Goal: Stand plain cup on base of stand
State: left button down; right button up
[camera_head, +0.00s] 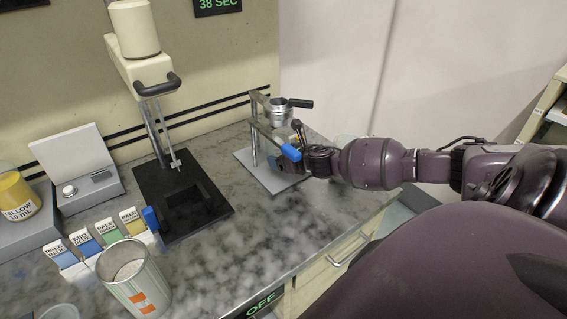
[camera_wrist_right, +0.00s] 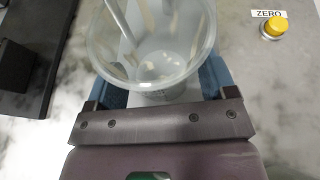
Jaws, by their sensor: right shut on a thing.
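In the right wrist view, a clear plain cup (camera_wrist_right: 150,48) stands between the blue-padded fingers of my right gripper (camera_wrist_right: 164,84), which is shut on it. In the head view my right gripper (camera_head: 288,165) is low over the front part of the stand, and the cup is largely hidden there. I cannot tell whether the cup touches the base. My left gripper is out of view.
A cream press (camera_head: 136,70) with a black base (camera_head: 205,215) stands left of the stand. A striped can (camera_head: 132,285) and colour cards (camera_head: 88,245) are at front left. A yellow ZERO button (camera_wrist_right: 273,27) lies right of the cup.

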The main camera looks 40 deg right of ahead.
jog(key=shift+f, duration=1.4)
jog(key=shift+f, duration=0.15)
jog(key=o, duration=1.2)
